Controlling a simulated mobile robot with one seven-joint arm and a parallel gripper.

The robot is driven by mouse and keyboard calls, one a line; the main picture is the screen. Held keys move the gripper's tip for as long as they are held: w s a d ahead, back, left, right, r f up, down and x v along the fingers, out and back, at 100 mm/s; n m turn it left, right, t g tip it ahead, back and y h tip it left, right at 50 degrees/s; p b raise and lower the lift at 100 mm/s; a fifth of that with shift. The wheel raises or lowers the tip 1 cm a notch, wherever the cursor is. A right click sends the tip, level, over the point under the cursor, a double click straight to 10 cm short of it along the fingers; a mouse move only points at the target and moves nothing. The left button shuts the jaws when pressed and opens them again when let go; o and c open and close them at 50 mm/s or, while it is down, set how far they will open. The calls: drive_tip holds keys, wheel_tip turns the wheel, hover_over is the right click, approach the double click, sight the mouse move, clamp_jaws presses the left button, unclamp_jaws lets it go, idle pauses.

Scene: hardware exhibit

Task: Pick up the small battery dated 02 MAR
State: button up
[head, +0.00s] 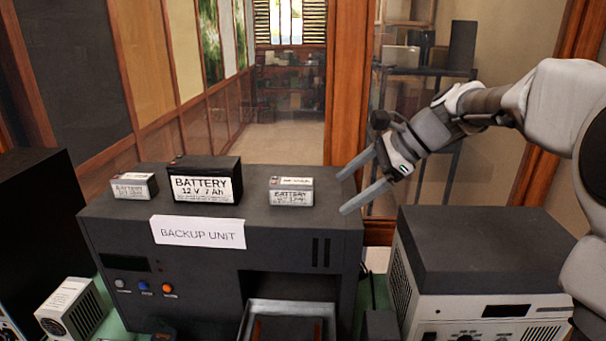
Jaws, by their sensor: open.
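Two small grey batteries and one larger black battery stand on top of the dark backup unit (205,270). One small battery (134,187) is at the left, the other small battery (291,192) at the right. Both have white labels, but their dates are too small to read, so I cannot tell which is 02 MAR. The large black battery (205,180) between them reads "BATTERY 12 V 7 Ah". My gripper (346,195) is open and empty, its two fingers pointing left near the unit's right edge. It is to the right of the right small battery and apart from it.
A grey instrument box (480,255) stands at the right, below my arm. A dark cabinet (40,230) and a small vented box (72,310) are at the left. A metal tray (244,325) sits in the unit's front opening. The unit's top is clear around the batteries.

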drive_tip(key=w+d+r+m+y+p, duration=0.1)
drive_tip(key=w+d+r+m+y, duration=0.2)
drive_tip(key=w+d+r+m, duration=0.15)
drive_tip(key=p, duration=0.1)
approach(292, 181)
drive_tip(key=shift+s+a+f, duration=0.2)
drive_tip(key=shift+a+f, duration=0.75)
drive_tip(key=shift+f, duration=0.1)
drive_tip(key=shift+w+r+p+x, duration=0.1)
drive_tip(key=shift+w+p+x, duration=0.1)
drive_tip(key=shift+x, duration=0.7)
drive_tip(key=shift+w+r+p+x, duration=0.1)
drive_tip(key=shift+p+x, duration=0.05)
drive_tip(key=shift+x, duration=0.7)
drive_tip(key=shift+w+r+p+x, duration=0.1)
drive_tip(key=shift+p+x, duration=0.1)
drive_tip(key=shift+x, duration=0.7)
clamp_jaws()
